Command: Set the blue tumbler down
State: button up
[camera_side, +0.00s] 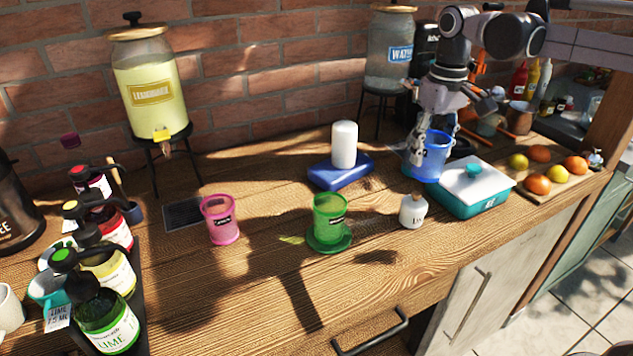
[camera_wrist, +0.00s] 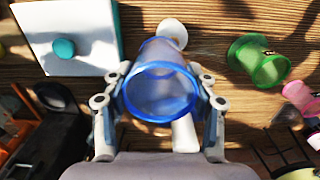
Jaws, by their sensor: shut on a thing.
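The blue tumbler (camera_side: 433,160) is in my gripper (camera_side: 420,142), behind the teal box at the right of the side view. In the wrist view the tumbler (camera_wrist: 160,92) sits between the two fingers of my gripper (camera_wrist: 158,88), with its open rim toward the camera. The fingers are shut on its sides. It looks roughly upright in the side view. I cannot tell whether its base touches the table, as the box's near area and shadow obscure it.
A teal box with a white lid (camera_side: 473,185) is just in front. A white cylinder (camera_side: 344,145) stands on a blue block (camera_side: 340,172) to the left. A small white bottle (camera_side: 413,211), green tumbler (camera_side: 329,217) and pink tumbler (camera_side: 220,220) stand nearer. Bare wood lies between them.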

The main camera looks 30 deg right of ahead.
jog(key=shift+w+a+f, duration=0.5)
jog(key=shift+a+f, duration=1.3)
jog(key=shift+a, duration=0.05)
jog(key=shift+w+a+f, duration=0.55)
jog(key=shift+a+f, duration=1.25)
jog(key=shift+a, duration=0.05)
jog(key=shift+w+a+f, duration=0.5)
jog(key=shift+a+f, duration=1.3)
jog(key=shift+a, duration=0.05)
jog(key=shift+f, duration=0.15)
jog(key=o, duration=0.9)
jog(key=shift+c, duration=0.2)
